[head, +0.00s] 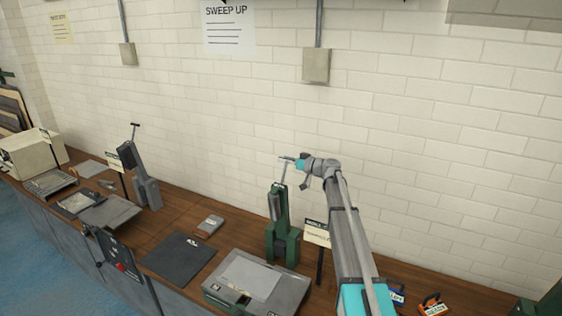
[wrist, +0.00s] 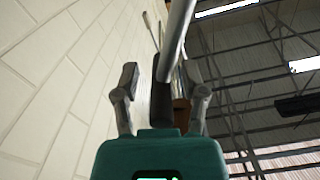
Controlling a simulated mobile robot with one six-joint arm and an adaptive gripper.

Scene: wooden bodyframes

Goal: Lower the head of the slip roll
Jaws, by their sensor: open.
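A green upright machine (head: 282,232) stands on the bench, with a thin rod rising from its top to a crossbar handle (head: 286,159). I cannot read a name that tells whether it is the slip roll. A similar grey machine (head: 147,187) with a T-shaped handle stands further left. My gripper (head: 302,165) is at the green machine's handle, high above the bench. In the wrist view my gripper (wrist: 160,74) has its two fingers spread apart, with a grey bar (wrist: 177,38) running between them. I cannot tell whether the fingers touch it.
A labelled sign (head: 317,233) stands right of the green machine. A grey flat box (head: 256,283) and a dark mat (head: 178,259) lie in front and left. Small coloured items (head: 433,304) lie to the right. The brick wall (head: 420,130) is close behind.

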